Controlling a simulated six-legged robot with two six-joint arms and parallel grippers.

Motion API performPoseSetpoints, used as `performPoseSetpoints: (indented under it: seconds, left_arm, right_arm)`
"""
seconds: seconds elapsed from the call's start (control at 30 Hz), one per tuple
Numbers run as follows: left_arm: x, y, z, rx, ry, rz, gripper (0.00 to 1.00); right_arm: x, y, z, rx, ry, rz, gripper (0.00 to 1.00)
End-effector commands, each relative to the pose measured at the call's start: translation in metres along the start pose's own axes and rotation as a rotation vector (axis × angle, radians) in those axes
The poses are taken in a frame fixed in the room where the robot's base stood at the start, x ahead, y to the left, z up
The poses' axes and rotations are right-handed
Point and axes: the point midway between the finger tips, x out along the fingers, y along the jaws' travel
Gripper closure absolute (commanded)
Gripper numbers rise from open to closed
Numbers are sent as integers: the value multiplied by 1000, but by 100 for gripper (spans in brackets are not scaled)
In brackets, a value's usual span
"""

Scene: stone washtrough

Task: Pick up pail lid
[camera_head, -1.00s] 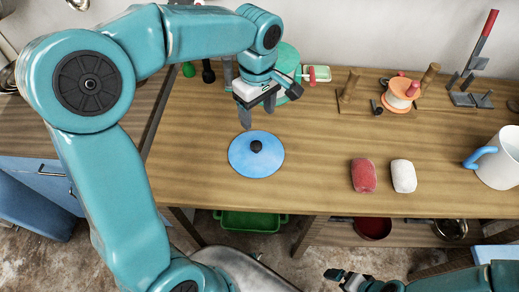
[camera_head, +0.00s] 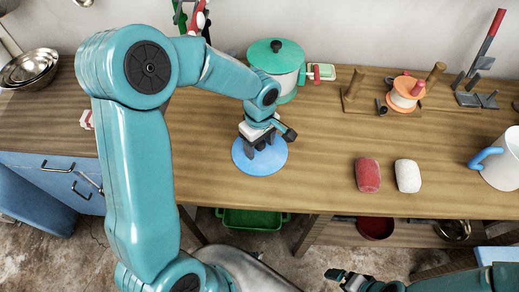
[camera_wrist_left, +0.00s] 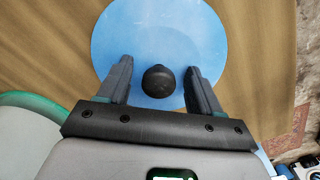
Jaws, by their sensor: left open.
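The pail lid (camera_head: 272,162) is a flat blue disc lying on the wooden table. Its dark round knob (camera_wrist_left: 158,80) shows in the left wrist view, between the two fingers. My left gripper (camera_head: 260,148) is open over the lid, with a finger on either side of the knob; it also shows in the left wrist view (camera_wrist_left: 158,78). In the head view the gripper hides the knob. I cannot tell whether the fingers touch the knob. My right gripper (camera_head: 340,275) is low at the bottom of the head view, away from the table top; its jaws are too small to read.
A pot with a green lid (camera_head: 275,55) stands just behind the left gripper. A red block (camera_head: 368,175) and a white block (camera_head: 407,176) lie to the right, with a white jug (camera_head: 502,160) farther right. The table (camera_head: 325,170) is clear between lid and blocks.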

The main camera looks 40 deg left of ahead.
Motion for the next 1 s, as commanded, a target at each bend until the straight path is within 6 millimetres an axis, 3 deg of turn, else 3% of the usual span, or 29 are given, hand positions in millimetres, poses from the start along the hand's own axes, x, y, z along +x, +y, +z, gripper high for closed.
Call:
performPoseSetpoints:
  seconds: [0.1,0.13,0.3,0.73,0.87,1.0]
  left_arm:
    - [0,0,0,0,0,0,35]
    - [0,0,0,0,0,0,42]
    - [0,0,0,0,0,0,96]
    - [-10,1,-1,-1,2,2,96]
    - [-31,1,0,0,2,5,96]
    - [-69,2,-1,0,3,8,96]
  right_arm:
    - [0,0,0,0,0,0,0]
    - [0,0,0,0,0,0,0]
    - [0,0,0,0,0,0,0]
    - [0,0,0,0,0,0,0]
    - [-2,0,0,0,0,0,0]
    - [-4,-1,0,0,0,0,0]
